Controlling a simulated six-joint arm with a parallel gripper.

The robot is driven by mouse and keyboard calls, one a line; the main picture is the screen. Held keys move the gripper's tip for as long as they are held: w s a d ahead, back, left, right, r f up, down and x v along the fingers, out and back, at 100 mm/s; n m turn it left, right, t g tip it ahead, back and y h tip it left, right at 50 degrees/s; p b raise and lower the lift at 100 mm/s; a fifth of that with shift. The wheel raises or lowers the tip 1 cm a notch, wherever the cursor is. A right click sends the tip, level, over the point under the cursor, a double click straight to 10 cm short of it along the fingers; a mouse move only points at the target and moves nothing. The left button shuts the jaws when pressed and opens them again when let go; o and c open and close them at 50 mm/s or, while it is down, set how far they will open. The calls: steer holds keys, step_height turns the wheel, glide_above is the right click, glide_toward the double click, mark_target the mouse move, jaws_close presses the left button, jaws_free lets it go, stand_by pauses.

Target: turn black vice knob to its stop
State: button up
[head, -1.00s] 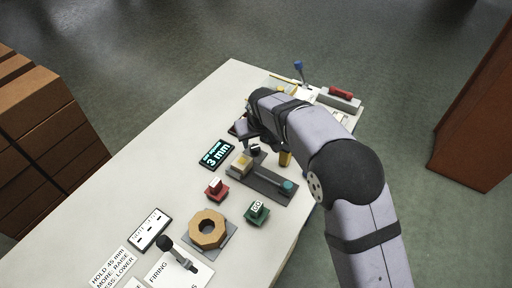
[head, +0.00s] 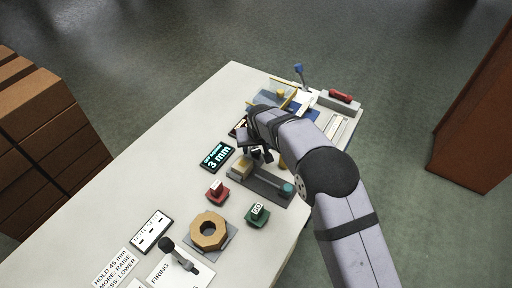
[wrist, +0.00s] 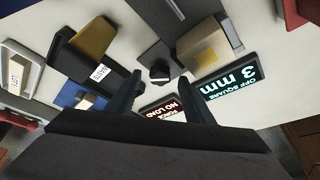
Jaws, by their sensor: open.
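My gripper (wrist: 160,92) is open, one finger on each side of the image below the knob; I see no contact. In the head view my gripper (head: 258,153) is over the far end of the grey vice (head: 262,182), and I cannot make out the knob clearly behind the fingers. A tan block (wrist: 210,50) is at the vice, right of the knob in the wrist view.
A display reading 3 mm off square (head: 217,156) lies left of the vice. A force display (wrist: 162,108) reads no load. Red (head: 217,191) and green (head: 257,213) buttons and a tan ring (head: 208,231) are nearer.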

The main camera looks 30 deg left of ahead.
steer(key=shift+w+a+f, duration=0.15)
steer(key=shift+w+f, duration=0.05)
steer(key=shift+f, duration=0.5)
steer(key=c, duration=1.1)
steer(key=shift+o, duration=0.2)
steer(key=shift+n, duration=0.3)
steer(key=n, duration=0.1)
steer(key=n+g+y+b, duration=0.1)
steer(key=n, duration=0.1)
steer(key=shift+w+f+n, duration=0.1)
steer(key=shift+w+n, duration=0.1)
steer(key=shift+n, duration=0.1)
steer(key=shift+n+g+y+b, duration=0.3)
steer(key=shift+n+g+b, duration=0.2)
steer(key=shift+n+b, duration=0.4)
